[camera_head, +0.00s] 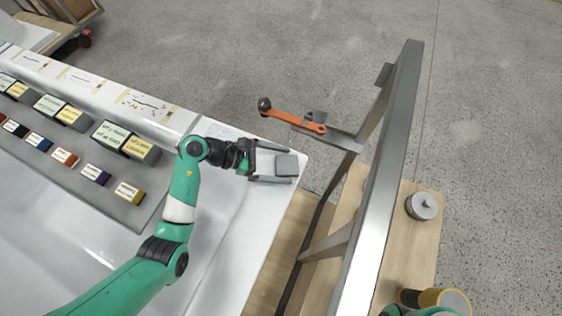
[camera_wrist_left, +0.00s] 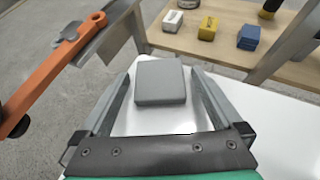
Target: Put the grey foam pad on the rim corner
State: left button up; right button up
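The grey foam pad (camera_head: 287,165) lies flat on the white rim corner (camera_head: 301,156) at the end of the tub shell. It also shows in the left wrist view (camera_wrist_left: 160,82), resting on the white surface near its far edge. My left gripper (camera_head: 284,164) is open around the pad, one finger on each side. In the left wrist view, gaps show between the pad and both fingers (camera_wrist_left: 160,76). The pad's underside is hidden. My right gripper is not in view.
A metal frame (camera_head: 385,170) stands right of the corner, with an orange-handled tool (camera_head: 293,121) on its bracket. A wooden bench (camera_head: 410,245) holds a round metal part (camera_head: 422,206). A grey tray (camera_head: 75,150) with several small boxes lies on the tub's left.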

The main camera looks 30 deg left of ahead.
pick_arm(q)
jog(key=shift+r, duration=0.25)
jog(key=p+v, duration=0.4)
jog(key=v, duration=0.7)
jog(key=shift+a, duration=0.2)
jog(key=shift+s+a, duration=0.2)
